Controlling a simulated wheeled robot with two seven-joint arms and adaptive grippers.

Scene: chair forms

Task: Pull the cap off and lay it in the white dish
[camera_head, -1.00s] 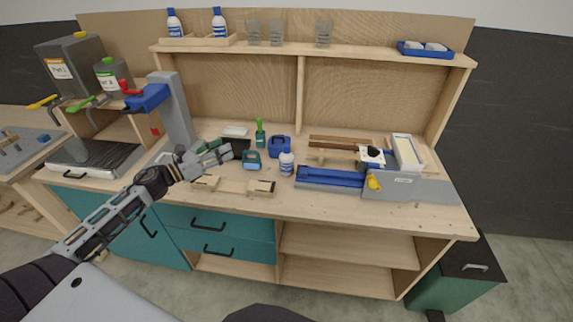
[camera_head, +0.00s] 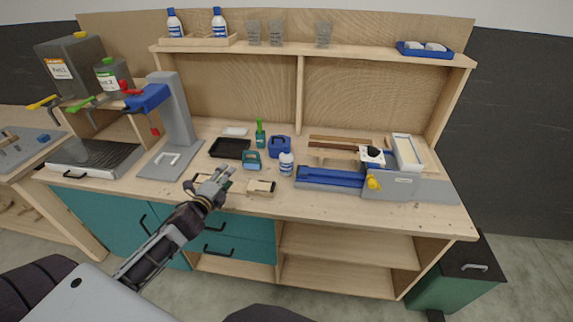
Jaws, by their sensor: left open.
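A small white bottle with a blue label (camera_head: 286,164) stands upright on the wooden workbench, its light top (camera_head: 286,150) pointing up. Which cap the task means I cannot tell for sure. A small, flat white dish-like item (camera_head: 235,131) lies at the back of the bench, behind a black tray. My left gripper (camera_head: 222,178) is open over the front edge of the bench, left of the bottle and apart from it. A small green patch shows at its fingers; I cannot tell what it is. My right gripper is not in view.
A black tray (camera_head: 230,148), a teal box (camera_head: 252,160), a blue container (camera_head: 279,147) and a green-handled tool (camera_head: 260,135) surround the bottle's left side. A wooden block (camera_head: 260,187) lies near the front edge. A blue fixture (camera_head: 330,178) stands right. A grey press (camera_head: 178,115) stands left.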

